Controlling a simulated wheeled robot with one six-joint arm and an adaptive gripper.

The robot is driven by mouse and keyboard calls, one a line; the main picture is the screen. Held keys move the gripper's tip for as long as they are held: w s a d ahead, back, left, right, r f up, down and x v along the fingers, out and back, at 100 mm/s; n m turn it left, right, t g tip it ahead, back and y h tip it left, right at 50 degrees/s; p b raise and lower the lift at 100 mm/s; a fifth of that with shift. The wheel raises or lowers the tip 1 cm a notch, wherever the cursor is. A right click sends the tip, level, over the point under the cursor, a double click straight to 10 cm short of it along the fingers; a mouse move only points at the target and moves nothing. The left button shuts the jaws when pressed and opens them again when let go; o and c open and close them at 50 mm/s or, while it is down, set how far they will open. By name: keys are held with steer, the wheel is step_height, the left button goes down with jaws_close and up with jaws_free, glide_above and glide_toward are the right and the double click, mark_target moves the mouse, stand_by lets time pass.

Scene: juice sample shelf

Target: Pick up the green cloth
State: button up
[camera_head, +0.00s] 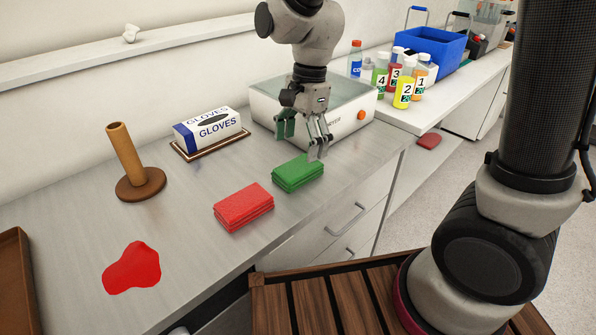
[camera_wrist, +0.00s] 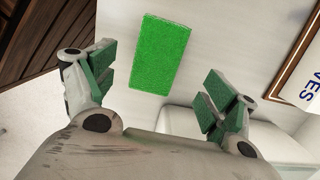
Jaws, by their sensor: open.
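The green cloth (camera_head: 298,173) is a folded, layered stack lying on the grey counter near its front edge. In the wrist view the green cloth (camera_wrist: 160,54) is a bright green rectangle lying beyond the fingers, between their two sides. My gripper (camera_head: 302,137) is open and empty above the counter, just behind and above the cloth. In the wrist view its fingers (camera_wrist: 160,88) are spread wide with green pads. They appear apart from the cloth. The whole top of the cloth shows in the wrist view.
A folded red cloth (camera_head: 243,208) lies just left of the green one. A white water bath (camera_head: 345,118) stands behind my gripper. A glove box (camera_head: 210,130), a wooden holder (camera_head: 138,185) and a red spill (camera_head: 132,268) are further left. Numbered bottles (camera_head: 403,92) stand at right.

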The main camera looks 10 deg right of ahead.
mark_target(298, 166)
steer(key=f, duration=0.6)
steer(key=shift+s+a+f, duration=0.1)
steer(key=shift+s+a, duration=0.15)
steer(key=shift+s, duration=0.1)
steer(key=c, duration=1.1)
